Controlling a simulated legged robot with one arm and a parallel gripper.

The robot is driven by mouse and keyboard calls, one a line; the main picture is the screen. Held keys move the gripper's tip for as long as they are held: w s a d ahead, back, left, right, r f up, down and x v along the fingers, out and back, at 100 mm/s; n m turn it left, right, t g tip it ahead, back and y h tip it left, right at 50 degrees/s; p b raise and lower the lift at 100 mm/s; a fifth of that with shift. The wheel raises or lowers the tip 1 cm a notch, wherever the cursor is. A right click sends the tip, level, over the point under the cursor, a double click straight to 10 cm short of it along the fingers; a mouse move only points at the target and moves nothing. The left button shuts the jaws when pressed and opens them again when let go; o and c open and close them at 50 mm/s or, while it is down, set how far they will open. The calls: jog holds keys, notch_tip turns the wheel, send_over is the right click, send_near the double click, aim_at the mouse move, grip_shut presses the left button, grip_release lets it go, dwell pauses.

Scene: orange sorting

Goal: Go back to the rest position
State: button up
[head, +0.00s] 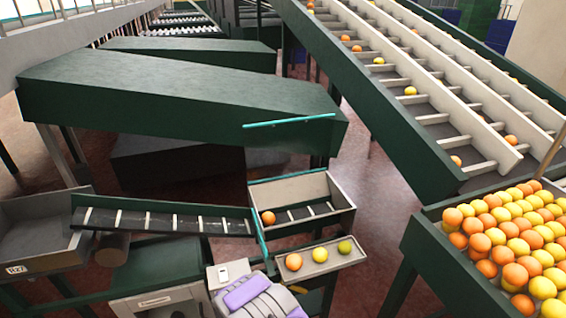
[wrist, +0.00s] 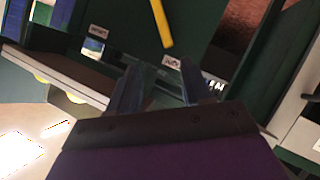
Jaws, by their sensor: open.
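My gripper (wrist: 173,75) shows in the wrist view with its two dark fingers apart and nothing between them. Dark green machine panels and a yellow bar (wrist: 161,24) lie beyond the fingertips. In the head view, purple and grey parts of my arm (head: 250,296) are at the bottom centre, below the small tray; I cannot make out the fingers there. The small grey tray (head: 338,266) holds an orange fruit (head: 293,262), a yellow one (head: 320,254) and a yellow-green one (head: 345,247), spaced apart in a row.
An orange (head: 268,218) lies in the slatted bin (head: 333,188) behind the tray. A slatted conveyor (head: 165,222) runs to the left. A sloping conveyor (head: 405,125) carries scattered fruit at the right, above a full fruit bin (head: 428,212). Large green panels (head: 190,90) fill the upper left.

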notch_tip(320, 180, up, 10)
jog(key=w+r+m+g, duration=0.1)
jog(key=w+m+g, duration=0.1)
jog(key=m+g, duration=0.3)
jog(key=s+d+r+g+y, duration=0.1)
jog(key=s+d+r+g, duration=0.1)
jog(key=s+r, duration=0.35)
jog(key=s+d+r+g, duration=0.1)
jog(key=s+r+g, duration=0.15)
jog(key=r, duration=0.55)
jog(key=s+d+r+g, duration=0.1)
jog(key=s+d+r, duration=0.2)
jog(key=s, duration=0.6)
jog(key=s+d+r+m+g, duration=0.1)
jog(key=s+d+r+g, duration=0.1)
jog(key=s+r, duration=0.6)
jog(key=s+d+r+g, duration=0.2)
jog(key=s+d+r, duration=0.3)
jog(key=s, duration=0.6)
jog(key=shift+r+m, duration=0.4)
jog(key=shift+r, duration=0.05)
